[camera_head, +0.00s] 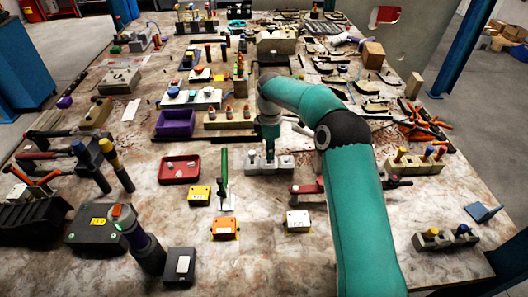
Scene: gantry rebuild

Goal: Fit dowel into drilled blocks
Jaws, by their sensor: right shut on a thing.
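My right gripper (271,142) reaches in on the teal arm and points down at a light grey drilled block (262,168) near the middle of the table. It is shut on a slim thing, probably the dowel, which is mostly hidden by the gripper. I cannot tell whether its lower end is in a hole or just above the block. Another block with coloured dowels (414,163) stands to the right of my arm. My left gripper is not in view.
A red tray (180,170) and purple bin (175,124) stand left of the block. Yellow (199,196), orange (225,229) and white (298,221) boxes lie in front, near an upright green tool (224,168).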

